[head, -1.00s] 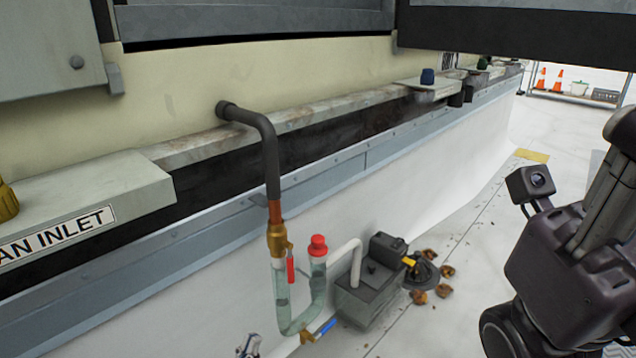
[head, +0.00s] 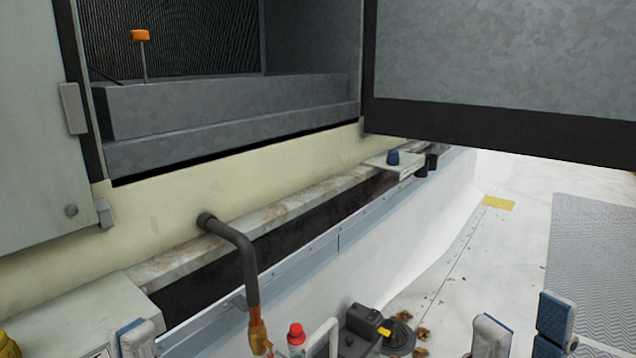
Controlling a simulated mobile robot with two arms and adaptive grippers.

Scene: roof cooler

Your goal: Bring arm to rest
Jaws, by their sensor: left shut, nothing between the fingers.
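My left gripper (head: 137,340) shows at the bottom left edge as a grey fingertip with blue padding. It is shut and empty, in front of the pale ledge, and the rest of it is cut off by the frame. Parts of my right gripper (head: 522,335) show at the bottom right, grey and dark pieces with blue pads, above the white roof floor. Neither gripper is seen touching anything.
A dark pipe (head: 245,265) leads down to a brass fitting (head: 258,338) beside a red cap (head: 296,334). A dark pump box (head: 362,322) stands near brown debris. An open cooler bay (head: 230,105) and grey panel (head: 500,65) are above. Floor beyond the yellow patch (head: 498,203) is clear.

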